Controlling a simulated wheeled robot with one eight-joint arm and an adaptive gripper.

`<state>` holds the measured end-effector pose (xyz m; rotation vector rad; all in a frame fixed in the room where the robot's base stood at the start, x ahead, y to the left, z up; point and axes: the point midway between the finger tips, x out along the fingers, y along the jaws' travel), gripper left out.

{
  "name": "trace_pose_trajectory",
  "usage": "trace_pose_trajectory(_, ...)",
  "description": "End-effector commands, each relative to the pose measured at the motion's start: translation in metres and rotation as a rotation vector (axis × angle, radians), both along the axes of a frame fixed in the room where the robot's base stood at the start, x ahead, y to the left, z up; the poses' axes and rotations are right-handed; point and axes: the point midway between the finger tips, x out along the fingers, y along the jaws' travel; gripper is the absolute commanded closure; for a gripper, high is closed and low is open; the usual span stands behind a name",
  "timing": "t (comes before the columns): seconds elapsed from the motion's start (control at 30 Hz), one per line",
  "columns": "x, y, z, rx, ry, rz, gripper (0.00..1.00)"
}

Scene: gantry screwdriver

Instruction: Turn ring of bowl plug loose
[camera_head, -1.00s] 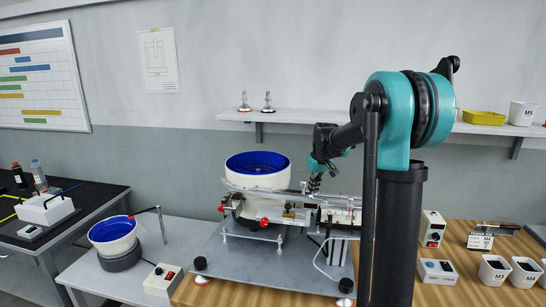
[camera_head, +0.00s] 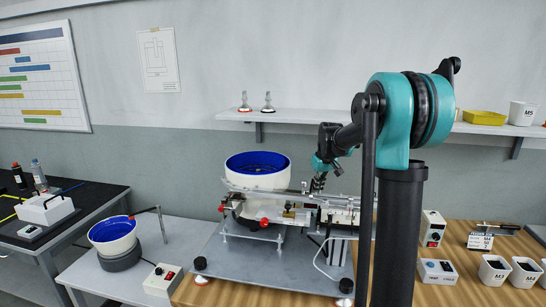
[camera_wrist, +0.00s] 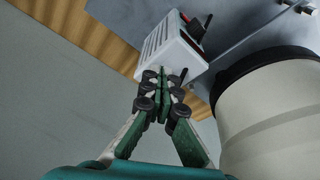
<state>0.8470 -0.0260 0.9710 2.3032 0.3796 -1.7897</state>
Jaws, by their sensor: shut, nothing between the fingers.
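The large white feeder bowl with a blue inside (camera_head: 258,178) stands on the gantry rig in the head view. My gripper (camera_head: 317,188) points down just right of this bowl, above the rail, and appears apart from it. In the wrist view my gripper (camera_wrist: 165,82) is shut, its fingertips together with nothing between them. A cream round body with a black band (camera_wrist: 268,115) fills the right of that view, beside the fingers. I cannot make out the plug or its ring with certainty in either view.
In the wrist view a white control box (camera_wrist: 172,48) lies beyond the fingertips. A metal rail (camera_head: 280,196) with red knobs runs in front of the bowl. A smaller blue-lined bowl (camera_head: 112,232) stands at the left. White bins (camera_head: 495,268) stand at the right.

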Motion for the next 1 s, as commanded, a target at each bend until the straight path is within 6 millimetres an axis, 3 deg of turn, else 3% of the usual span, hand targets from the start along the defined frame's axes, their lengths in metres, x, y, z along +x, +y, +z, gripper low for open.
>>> trace_pose_trajectory(0.37, -0.006, -0.004, 0.003, 0.000, -0.001, 0.001, 1.00)
trace_pose_trajectory(0.8, -0.006, -0.004, 0.049, 0.000, -0.001, 0.000, 1.00)
trace_pose_trajectory(1.0, -0.006, -0.004, 0.060, 0.000, -0.001, 0.000, 1.00)
